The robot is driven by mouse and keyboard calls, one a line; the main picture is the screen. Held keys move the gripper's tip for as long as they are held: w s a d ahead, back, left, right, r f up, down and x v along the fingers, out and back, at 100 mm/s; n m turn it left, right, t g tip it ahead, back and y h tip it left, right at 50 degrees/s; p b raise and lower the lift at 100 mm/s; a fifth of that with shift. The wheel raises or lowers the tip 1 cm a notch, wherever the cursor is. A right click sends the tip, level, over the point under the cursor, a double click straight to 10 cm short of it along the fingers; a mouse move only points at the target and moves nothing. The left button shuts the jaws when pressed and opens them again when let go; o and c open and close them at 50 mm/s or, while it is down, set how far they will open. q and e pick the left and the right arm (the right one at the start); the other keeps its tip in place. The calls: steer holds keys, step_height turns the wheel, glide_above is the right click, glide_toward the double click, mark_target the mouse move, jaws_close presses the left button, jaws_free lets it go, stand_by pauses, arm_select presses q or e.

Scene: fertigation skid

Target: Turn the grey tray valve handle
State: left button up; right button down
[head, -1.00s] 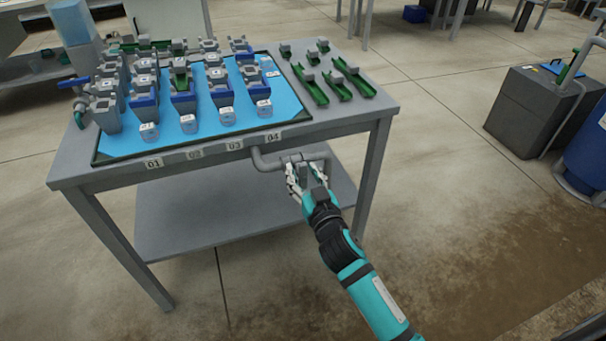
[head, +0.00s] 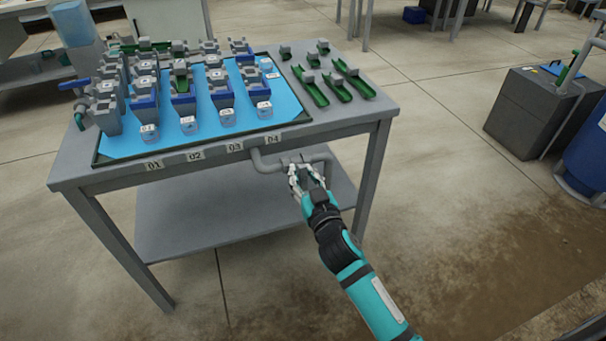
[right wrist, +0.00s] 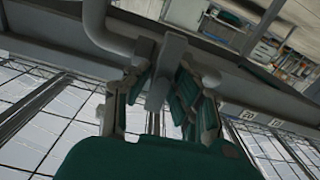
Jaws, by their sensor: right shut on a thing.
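A grey pipe (head: 268,163) runs below the front edge of the tray table, near label 04. My right gripper (head: 307,175) is at this pipe, with its fingers closed around the grey valve handle. In the right wrist view the handle (right wrist: 158,92) hangs from the pipe between the fingers, and the pipe (right wrist: 98,28) bends away at the upper left. In the head view the gripper mostly hides the handle. My left gripper is in neither view.
The grey table (head: 348,119) carries a blue tray mat (head: 117,146) with several grey and blue fittings. Green channel pieces (head: 317,93) lie on its right side. A lower shelf (head: 190,222) is below. The floor right of my arm is open.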

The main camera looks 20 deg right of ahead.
steer(key=n+p, duration=0.1)
steer(key=n, duration=0.3)
steer(key=shift+a+n+p, duration=0.15)
steer(key=shift+n+p, duration=0.15)
steer(key=shift+p, duration=0.1)
steer(key=n, duration=0.2)
steer(key=shift+a+n+p, duration=0.1)
steer(key=shift+n+p, duration=0.2)
steer(key=shift+n, duration=0.1)
steer(key=n, duration=0.2)
steer(key=shift+f+n, duration=0.15)
steer(key=shift+n, duration=0.25)
steer(key=n, duration=0.3)
steer(key=shift+a+f+p, duration=0.1)
steer(key=shift+a+p, duration=0.05)
steer(key=shift+p, duration=0.2)
steer(key=n, duration=0.3)
steer(key=shift+f, duration=0.15)
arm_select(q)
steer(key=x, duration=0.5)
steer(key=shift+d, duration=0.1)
arm_select(e)
steer(key=shift+n, duration=0.4)
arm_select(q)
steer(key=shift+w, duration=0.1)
